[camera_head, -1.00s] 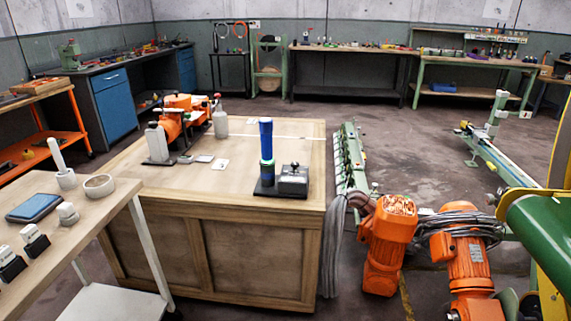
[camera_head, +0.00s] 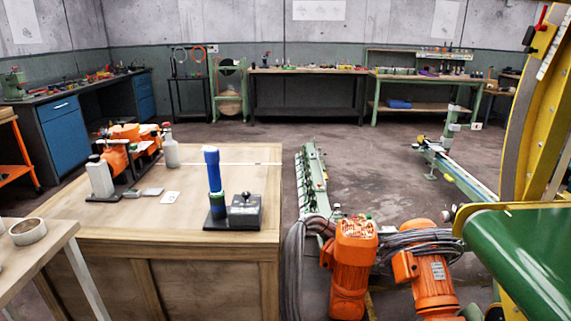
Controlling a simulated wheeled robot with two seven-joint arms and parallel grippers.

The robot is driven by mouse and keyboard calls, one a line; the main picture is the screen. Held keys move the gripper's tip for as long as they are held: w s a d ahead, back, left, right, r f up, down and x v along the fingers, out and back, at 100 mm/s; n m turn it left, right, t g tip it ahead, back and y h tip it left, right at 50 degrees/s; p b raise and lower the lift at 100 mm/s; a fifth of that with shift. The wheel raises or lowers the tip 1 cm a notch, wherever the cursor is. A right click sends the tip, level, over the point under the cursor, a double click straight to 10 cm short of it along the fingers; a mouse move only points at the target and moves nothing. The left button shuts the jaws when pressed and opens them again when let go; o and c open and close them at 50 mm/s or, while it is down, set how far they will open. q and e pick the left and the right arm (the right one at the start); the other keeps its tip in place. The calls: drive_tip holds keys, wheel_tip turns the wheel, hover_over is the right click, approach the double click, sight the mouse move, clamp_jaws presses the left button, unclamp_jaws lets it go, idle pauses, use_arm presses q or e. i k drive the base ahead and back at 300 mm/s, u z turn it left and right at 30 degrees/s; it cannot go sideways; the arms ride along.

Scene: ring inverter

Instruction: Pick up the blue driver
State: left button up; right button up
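The blue driver (camera_head: 212,169) stands upright on the wooden workbench, near its right front part. Its lower end sits in a dark green holder (camera_head: 217,203) on a black base, beside a grey box-shaped block (camera_head: 245,204). Neither of my grippers shows in the head view.
The wooden bench (camera_head: 150,218) has orange devices (camera_head: 124,135) and white bottles (camera_head: 100,177) at its back left. A second table (camera_head: 38,262) stands at the lower left. Orange motors (camera_head: 353,262), cables and a green roller (camera_head: 525,250) crowd the right.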

sight(212, 155)
drive_tip(key=z, duration=0.35)
drive_tip(key=i, duration=0.85)
drive_tip(key=u, duration=0.7)
drive_tip(key=i, duration=0.7)
drive_tip(key=u, duration=0.7)
